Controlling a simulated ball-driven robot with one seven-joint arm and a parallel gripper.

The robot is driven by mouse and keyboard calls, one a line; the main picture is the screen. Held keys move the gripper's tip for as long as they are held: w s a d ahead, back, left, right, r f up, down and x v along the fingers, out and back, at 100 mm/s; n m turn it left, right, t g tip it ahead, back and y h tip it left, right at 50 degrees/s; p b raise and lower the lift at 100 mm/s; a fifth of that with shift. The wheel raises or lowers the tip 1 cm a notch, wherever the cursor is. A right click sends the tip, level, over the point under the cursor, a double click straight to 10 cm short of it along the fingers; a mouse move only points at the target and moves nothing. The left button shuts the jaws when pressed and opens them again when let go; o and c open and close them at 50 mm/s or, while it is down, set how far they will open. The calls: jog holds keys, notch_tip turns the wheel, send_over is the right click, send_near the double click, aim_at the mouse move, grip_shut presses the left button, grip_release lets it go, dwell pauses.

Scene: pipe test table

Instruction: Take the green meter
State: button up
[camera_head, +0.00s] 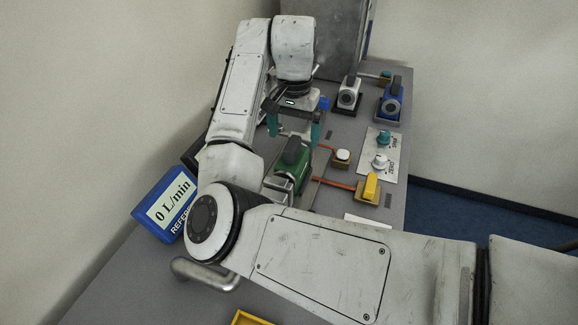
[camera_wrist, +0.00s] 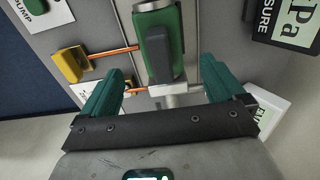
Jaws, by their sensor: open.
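The green meter (camera_head: 292,165) has a dark grey handle on top and sits in the pipe line in the middle of the table. My gripper (camera_head: 295,135) is open just behind and above it in the head view. In the wrist view the green meter (camera_wrist: 160,35) is upper centre, beyond and between the teal fingers of my gripper (camera_wrist: 160,90). Its dark handle points toward my gripper. The fingers do not touch the meter, and nothing is between their tips but the pipe below.
A white meter (camera_head: 349,92) and a blue meter (camera_head: 391,101) stand at the back right. A yellow valve (camera_head: 370,187) and a white-topped valve (camera_head: 342,157) stand right of the meter. A panel with knobs (camera_head: 380,153) lies beyond. A blue 0 L/min display (camera_head: 166,203) is at left.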

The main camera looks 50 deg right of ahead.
aim_at(292, 152)
jog(key=shift+a+f+p, duration=0.2)
jog(key=shift+f+p, duration=0.15)
jog(key=shift+f, duration=3.05)
jog(key=shift+c, duration=0.2)
grip_shut()
jog(key=shift+r, duration=0.15)
